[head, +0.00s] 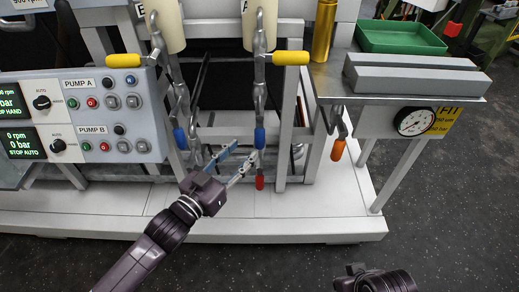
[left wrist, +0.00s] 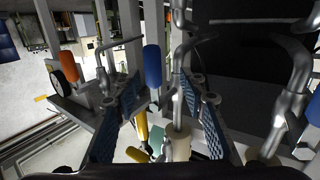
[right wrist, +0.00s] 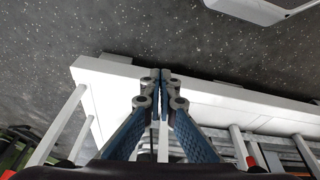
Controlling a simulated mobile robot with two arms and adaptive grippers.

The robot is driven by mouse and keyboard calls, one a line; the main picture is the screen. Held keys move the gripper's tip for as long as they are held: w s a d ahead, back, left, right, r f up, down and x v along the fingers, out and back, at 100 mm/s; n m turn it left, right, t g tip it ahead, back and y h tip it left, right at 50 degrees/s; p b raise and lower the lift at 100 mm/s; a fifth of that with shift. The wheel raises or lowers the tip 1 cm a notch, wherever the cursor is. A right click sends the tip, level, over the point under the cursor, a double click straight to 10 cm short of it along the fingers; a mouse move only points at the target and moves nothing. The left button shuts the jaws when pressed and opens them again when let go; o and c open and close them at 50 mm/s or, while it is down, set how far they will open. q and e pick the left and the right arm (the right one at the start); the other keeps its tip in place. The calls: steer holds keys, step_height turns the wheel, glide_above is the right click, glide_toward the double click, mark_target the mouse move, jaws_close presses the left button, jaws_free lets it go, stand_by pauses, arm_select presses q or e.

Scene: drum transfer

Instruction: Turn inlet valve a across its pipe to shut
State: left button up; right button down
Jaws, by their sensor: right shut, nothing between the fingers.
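A blue valve handle (head: 259,138) hangs straight down along the pipe under the white cylinder marked A (head: 259,25); I take it for inlet valve a, though no tag on the valve is readable. My left gripper (head: 245,150) is open just in front of and left of this handle. In the left wrist view the blue handle (left wrist: 152,66) shows in the gap between the two spread fingers (left wrist: 165,88), with no visible grip on it. My right gripper (right wrist: 160,76) is shut and empty, away from the valves, above the floor.
A second blue handle (head: 180,138) hangs on the pipe to the left. Yellow handles (head: 290,58) stand crosswise above. A red handle (head: 260,182) hangs just below, an orange one (head: 338,149) to the right. The pump panel (head: 85,115) stands left. Floor at right is clear.

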mark_target(257, 137)
arm_select(q)
steer(key=shift+s+d+r+h, duration=0.2)
steer(key=shift+d+r+h, duration=0.1)
steer(key=shift+d+r, duration=0.35)
steer(key=b+x, duration=0.1)
steer(key=x, duration=0.6)
steer(key=shift+w+r, duration=0.1)
steer(key=shift+w, duration=0.1)
arm_select(e)
steer(key=shift+s+d+r, duration=0.1)
steer(key=shift+s+r, duration=0.2)
steer(key=shift+s, duration=0.05)
arm_select(q)
steer(key=shift+c, duration=0.7)
jaws_close()
